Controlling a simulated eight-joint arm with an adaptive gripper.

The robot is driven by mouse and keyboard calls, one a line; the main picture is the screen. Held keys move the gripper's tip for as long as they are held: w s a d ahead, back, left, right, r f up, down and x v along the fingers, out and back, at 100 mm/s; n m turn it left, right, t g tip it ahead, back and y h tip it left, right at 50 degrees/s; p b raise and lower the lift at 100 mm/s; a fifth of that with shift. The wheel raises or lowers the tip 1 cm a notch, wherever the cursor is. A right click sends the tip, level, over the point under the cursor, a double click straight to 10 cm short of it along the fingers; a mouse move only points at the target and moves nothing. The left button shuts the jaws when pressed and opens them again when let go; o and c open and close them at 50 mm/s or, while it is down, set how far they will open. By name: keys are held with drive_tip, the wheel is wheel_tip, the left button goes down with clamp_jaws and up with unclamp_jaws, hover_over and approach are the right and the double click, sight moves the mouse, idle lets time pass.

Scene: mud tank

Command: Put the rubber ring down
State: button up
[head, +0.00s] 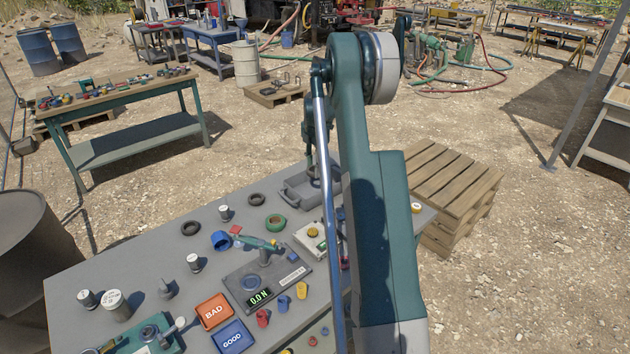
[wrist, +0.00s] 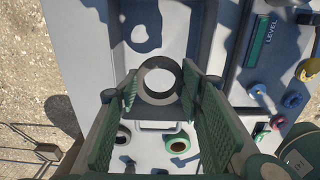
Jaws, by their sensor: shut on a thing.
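The dark rubber ring (wrist: 160,99) is between the two green ribbed pads of my gripper (wrist: 160,82) in the wrist view, and the pads are shut on it. A grey tray (wrist: 196,30) lies beyond the ring. A ring-shaped shadow falls on the tray floor, apart from the ring, so the ring is held above it. In the head view the same tray (head: 291,199) sits at the back edge of the grey bench, and my gripper (head: 316,165) hangs over it, partly hidden by my arm. The held ring is hard to make out there.
Two dark rings (head: 257,199) (head: 191,228), a green-and-tan roll (head: 276,223) and a blue ring (head: 221,240) lie left of the tray. A gauge (head: 268,285) with a numeric display, red BAD (head: 214,311) and blue GOOD (head: 232,337) plates are nearer. A wooden pallet stack (head: 450,190) stands right.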

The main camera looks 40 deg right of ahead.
drive_tip(key=shift+s+d, duration=0.1)
drive_tip(key=shift+d, duration=0.05)
hover_over(316, 191)
drive_tip(key=shift+f, duration=3.1)
drive_tip(key=shift+f, duration=0.1)
drive_tip(key=shift+f, duration=1.8)
drive_tip(key=shift+f, duration=0.15)
drive_tip(key=o, duration=0.9)
drive_tip(key=shift+r, duration=0.2)
